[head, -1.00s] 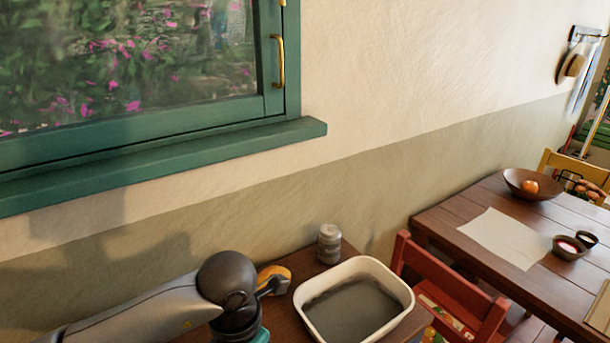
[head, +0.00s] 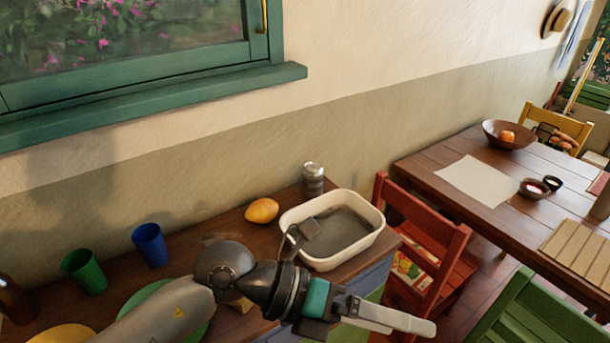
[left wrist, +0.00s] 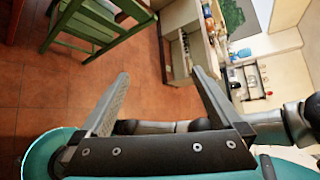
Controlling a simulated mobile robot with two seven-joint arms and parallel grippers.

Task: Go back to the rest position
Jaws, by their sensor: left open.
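My left gripper (head: 385,318) reaches out from the left in the head view, past the front edge of the sideboard and beside the white basin. In the left wrist view its two fingers (left wrist: 158,95) stand apart with nothing between them, above the tiled floor. My right gripper is in neither view.
The wooden sideboard (head: 225,228) holds a white basin (head: 374,238), a yellow fruit (head: 262,210), a grey shaker (head: 313,180), a blue cup (head: 150,245) and a green cup (head: 84,272). A red chair (head: 425,235), a green chair (head: 535,315) and a dining table (head: 440,160) stand to the right.

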